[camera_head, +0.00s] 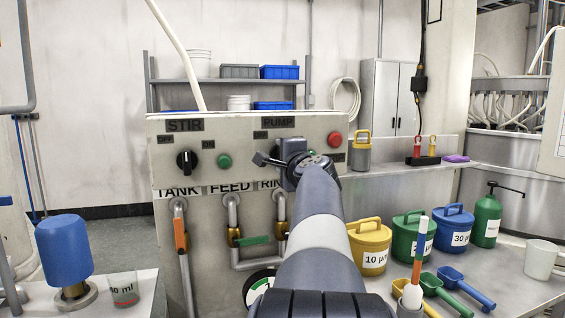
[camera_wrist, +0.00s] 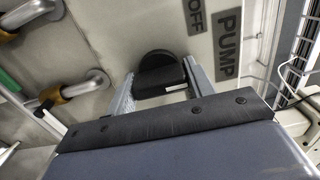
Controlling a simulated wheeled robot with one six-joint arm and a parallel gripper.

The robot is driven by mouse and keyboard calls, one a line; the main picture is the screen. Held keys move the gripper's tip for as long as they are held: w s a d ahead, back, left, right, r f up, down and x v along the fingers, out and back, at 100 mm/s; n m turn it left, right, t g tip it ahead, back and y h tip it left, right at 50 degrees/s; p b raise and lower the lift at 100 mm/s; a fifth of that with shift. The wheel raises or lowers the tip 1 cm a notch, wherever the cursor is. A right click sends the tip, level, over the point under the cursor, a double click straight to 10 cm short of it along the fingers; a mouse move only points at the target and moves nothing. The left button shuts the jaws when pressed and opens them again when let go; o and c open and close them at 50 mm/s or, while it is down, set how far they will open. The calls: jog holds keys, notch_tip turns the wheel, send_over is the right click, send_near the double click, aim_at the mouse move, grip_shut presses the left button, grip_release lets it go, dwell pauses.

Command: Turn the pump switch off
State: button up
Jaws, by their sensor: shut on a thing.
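The pump switch is a black rotary knob (camera_wrist: 158,72) on the beige control panel (camera_head: 335,215), under the PUMP label (camera_head: 278,122). In the wrist view, the PUMP label (camera_wrist: 229,42) and an OFF label (camera_wrist: 194,16) show beside it. My gripper (camera_wrist: 160,86) is shut on the knob, with one finger on each side. A short white mark shows on the knob's black grip bar; I cannot tell for sure which setting it points to. In the head view, my gripper (camera_head: 283,163) and arm cover the knob and part of the panel.
A STIR knob (camera_head: 187,161), a green button (camera_head: 224,161) and a red button (camera_head: 335,139) share the panel. Pipes with an orange-handled valve (camera_head: 180,230) run below. Lidded tubs, including a yellow one (camera_head: 370,247), and scoops crowd the bench at right.

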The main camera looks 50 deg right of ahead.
dwell(0.4)
jog(key=o, duration=1)
jog(key=b+v, duration=0.1)
jog(key=v, duration=1)
jog(key=shift+w, duration=0.1)
jog(key=p+x, duration=0.1)
jog(key=x, duration=1)
